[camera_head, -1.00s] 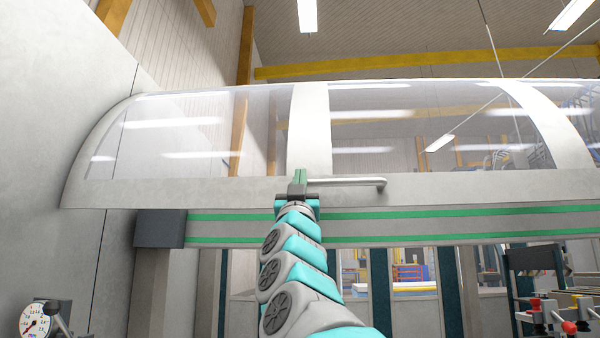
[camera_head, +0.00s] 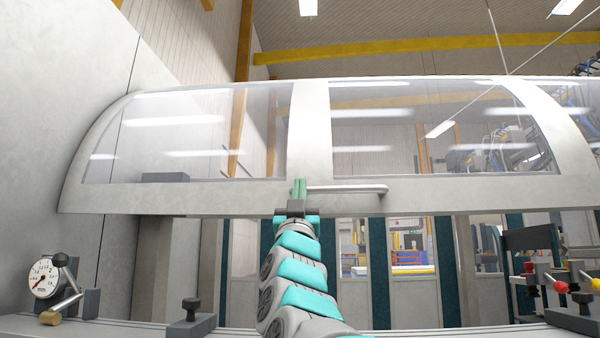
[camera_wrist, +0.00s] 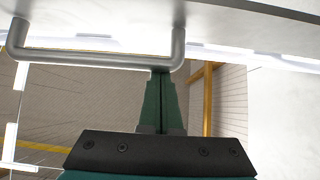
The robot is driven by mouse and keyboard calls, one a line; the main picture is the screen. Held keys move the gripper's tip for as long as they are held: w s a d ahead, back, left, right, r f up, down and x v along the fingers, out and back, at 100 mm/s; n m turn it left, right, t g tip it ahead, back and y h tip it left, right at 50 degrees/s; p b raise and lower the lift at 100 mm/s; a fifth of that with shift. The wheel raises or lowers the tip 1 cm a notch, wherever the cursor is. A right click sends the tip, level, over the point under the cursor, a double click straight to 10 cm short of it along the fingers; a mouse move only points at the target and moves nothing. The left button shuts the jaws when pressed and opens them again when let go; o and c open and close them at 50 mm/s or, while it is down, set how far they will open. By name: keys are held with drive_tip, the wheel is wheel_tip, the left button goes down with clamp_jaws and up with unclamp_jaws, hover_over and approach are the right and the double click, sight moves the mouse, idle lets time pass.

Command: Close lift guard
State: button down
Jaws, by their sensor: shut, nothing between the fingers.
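The lift guard (camera_head: 312,125) is a curved white frame with clear windows, across the middle of the head view. A grey bar handle (camera_head: 350,189) runs along its lower rail; it also shows in the wrist view (camera_wrist: 95,57). My gripper (camera_head: 299,185) is shut and empty, with its green fingers pointing up at the handle's left end in the head view. In the wrist view the fingertips (camera_wrist: 162,74) meet the handle's outline near its right-hand bend. I cannot tell whether they touch it. The guard's lower edge sits above the machine bed (camera_head: 130,328), with a gap between.
A dial gauge (camera_head: 44,278) with a lever stands at the lower left. A dark clamp block (camera_head: 190,318) stands on the bed. Red and yellow knobs (camera_head: 545,285) are at the lower right. A grey wall (camera_head: 60,100) borders the guard's left side.

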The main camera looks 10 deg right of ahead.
wheel_tip(320, 180, down, 6)
drive_tip(key=b, duration=0.1)
drive_tip(key=shift+w+b, duration=0.3)
drive_tip(key=shift+b, duration=0.1)
drive_tip(key=shift+s+d, duration=0.1)
